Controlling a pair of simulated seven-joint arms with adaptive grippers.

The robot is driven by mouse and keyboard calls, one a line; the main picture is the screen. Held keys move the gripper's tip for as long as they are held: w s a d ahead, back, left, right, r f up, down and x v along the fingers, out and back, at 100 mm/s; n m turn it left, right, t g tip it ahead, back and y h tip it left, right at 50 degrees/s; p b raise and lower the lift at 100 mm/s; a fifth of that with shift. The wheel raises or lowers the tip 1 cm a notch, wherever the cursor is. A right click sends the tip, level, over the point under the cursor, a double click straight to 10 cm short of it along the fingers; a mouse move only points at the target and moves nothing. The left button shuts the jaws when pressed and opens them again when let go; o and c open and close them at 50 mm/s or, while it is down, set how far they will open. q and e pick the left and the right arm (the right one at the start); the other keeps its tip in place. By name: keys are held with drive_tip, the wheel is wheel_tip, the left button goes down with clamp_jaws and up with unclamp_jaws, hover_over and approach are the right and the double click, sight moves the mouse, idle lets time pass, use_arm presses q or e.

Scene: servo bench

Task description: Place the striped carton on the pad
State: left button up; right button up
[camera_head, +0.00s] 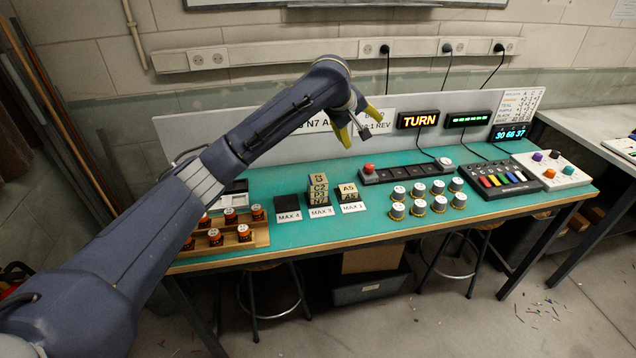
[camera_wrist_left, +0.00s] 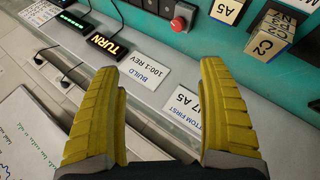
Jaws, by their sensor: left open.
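I cannot pick out a clearly striped carton. Small tan blocks with letter labels stand on the bench: a stack with a C2 label (camera_head: 319,188) behind the MAX 3 card, and an A5 block (camera_head: 347,192) behind the MAX 1 card. The C2 block (camera_wrist_left: 269,37) also shows at the upper right of the left wrist view. A bare dark pad (camera_head: 287,203) lies behind the MAX 4 card. My left gripper (camera_head: 363,125) is open and empty, high near the back panel. Its yellow fingers (camera_wrist_left: 158,100) stand wide apart in the wrist view. My right gripper is not in view.
A wooden rack (camera_head: 231,237) with orange-banded cylinders stands at the left. Several silver-topped cylinders (camera_head: 419,189) stand right of the blocks. A dark bar with a red button (camera_head: 369,168) lies behind them. A coloured-key panel (camera_head: 497,178) is farther right. Bare green bench (camera_head: 350,232) shows in front.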

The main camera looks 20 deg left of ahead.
use_arm(q)
drive_tip(key=s+a+f+m+g+y, duration=0.2)
drive_tip(key=s+f+g, duration=0.15)
drive_tip(key=s, duration=0.25)
drive_tip(key=m+y, duration=0.1)
drive_tip(key=y, duration=0.2)
hover_over(318, 179)
drive_tip(key=s+d, duration=0.2)
drive_tip(key=s, duration=0.1)
drive_tip(key=shift+f, duration=3.75)
drive_tip(key=shift+s+a+x, duration=0.1)
drive_tip(key=shift+x, duration=2.3)
drive_tip(key=shift+s+a+x, duration=0.1)
drive_tip(key=shift+a+x, duration=0.05)
drive_tip(key=shift+x, duration=2.25)
drive_tip(key=shift+g, duration=0.25)
drive_tip(key=c, duration=1.4)
